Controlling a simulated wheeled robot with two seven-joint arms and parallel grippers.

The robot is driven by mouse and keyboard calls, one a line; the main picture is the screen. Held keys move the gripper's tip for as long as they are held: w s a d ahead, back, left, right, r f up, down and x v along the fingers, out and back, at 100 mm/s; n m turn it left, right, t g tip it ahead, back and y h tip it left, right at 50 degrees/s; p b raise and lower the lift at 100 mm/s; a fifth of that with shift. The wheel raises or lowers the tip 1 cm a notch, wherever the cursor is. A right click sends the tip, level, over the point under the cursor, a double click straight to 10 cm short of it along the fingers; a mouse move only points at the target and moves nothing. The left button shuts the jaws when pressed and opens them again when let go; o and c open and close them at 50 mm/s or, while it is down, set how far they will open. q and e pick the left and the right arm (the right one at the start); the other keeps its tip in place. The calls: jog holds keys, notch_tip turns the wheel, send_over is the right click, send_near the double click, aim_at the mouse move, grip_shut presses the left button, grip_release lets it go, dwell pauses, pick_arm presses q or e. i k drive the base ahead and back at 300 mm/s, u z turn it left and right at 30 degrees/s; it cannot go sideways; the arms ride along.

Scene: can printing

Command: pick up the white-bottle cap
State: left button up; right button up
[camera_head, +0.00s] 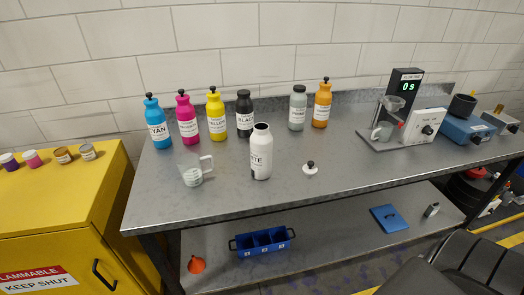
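The white bottle (261,155) stands upright and uncapped near the front middle of the metal table, its dark mouth showing. Its white cap (310,169) with a black knob on top lies on the table to the right of the bottle, apart from it, knob up. Neither of my grippers shows in the head view.
A clear measuring cup (194,171) stands left of the white bottle. Several coloured bottles, such as the yellow bottle (216,118), stand behind. A mixing device with a timer display (406,87) is at the right. The metal table (350,175) is clear around the cap.

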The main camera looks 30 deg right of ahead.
aim_at(309, 169)
jog(key=z, duration=1.45)
jog(key=k, duration=1.25)
jog(key=z, duration=1.1)
jog(key=i, duration=1.95)
jog(key=u, duration=0.65)
